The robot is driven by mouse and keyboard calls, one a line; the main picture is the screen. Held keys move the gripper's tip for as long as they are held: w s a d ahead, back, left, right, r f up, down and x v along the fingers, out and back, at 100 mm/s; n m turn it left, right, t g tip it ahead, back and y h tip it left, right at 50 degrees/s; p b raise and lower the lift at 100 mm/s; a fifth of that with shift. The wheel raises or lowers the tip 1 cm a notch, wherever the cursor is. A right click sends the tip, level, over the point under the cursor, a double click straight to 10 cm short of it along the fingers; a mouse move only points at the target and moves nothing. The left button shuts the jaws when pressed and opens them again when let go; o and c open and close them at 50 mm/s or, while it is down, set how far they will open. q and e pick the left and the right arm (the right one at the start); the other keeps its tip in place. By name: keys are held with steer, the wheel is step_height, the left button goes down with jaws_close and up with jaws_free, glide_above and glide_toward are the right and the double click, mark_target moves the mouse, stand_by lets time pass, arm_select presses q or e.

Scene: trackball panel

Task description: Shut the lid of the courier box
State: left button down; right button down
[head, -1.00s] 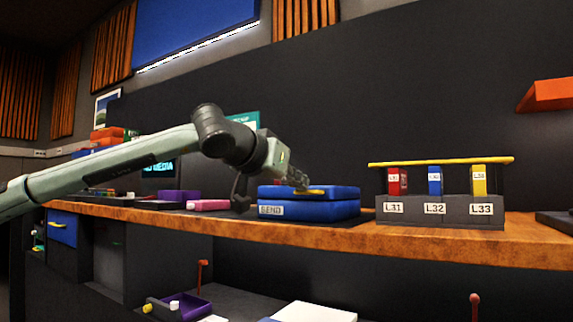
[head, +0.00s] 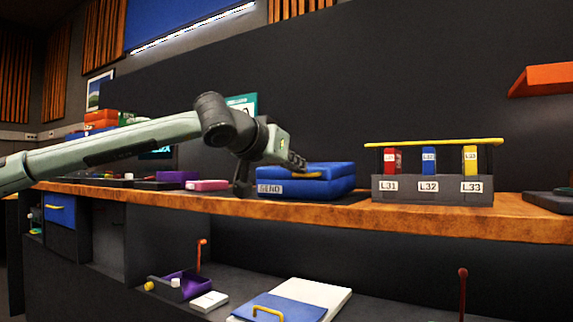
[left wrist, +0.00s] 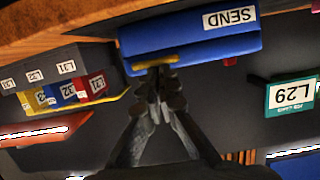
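The courier box (head: 335,188) is blue with a SEND label and stands on the wooden counter; it also shows upside down in the left wrist view (left wrist: 180,37). Its blue lid (head: 335,170) lies flat over the body, with only a thin seam between them. A yellow handle (head: 306,175) is on the lid's front; it also shows in the left wrist view (left wrist: 150,63). My left gripper (head: 300,164) is at the handle, fingertips together (left wrist: 158,76). Whether they touch the handle I cannot tell. My right gripper is not in view.
A dark rack (head: 430,197) with red, blue and yellow cartridges and a yellow bar stands right of the box. A pink block (head: 208,185) and purple box (head: 178,176) lie to the left. The counter between box and rack is clear.

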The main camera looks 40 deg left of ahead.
arm_select(q)
steer(key=s+d+f, duration=0.1)
steer(key=s+d, duration=0.1)
steer(key=s, duration=0.7)
steer(key=shift+b, duration=0.4)
steer(key=shift+s+d, duration=0.1)
steer(key=shift+f, duration=0.15)
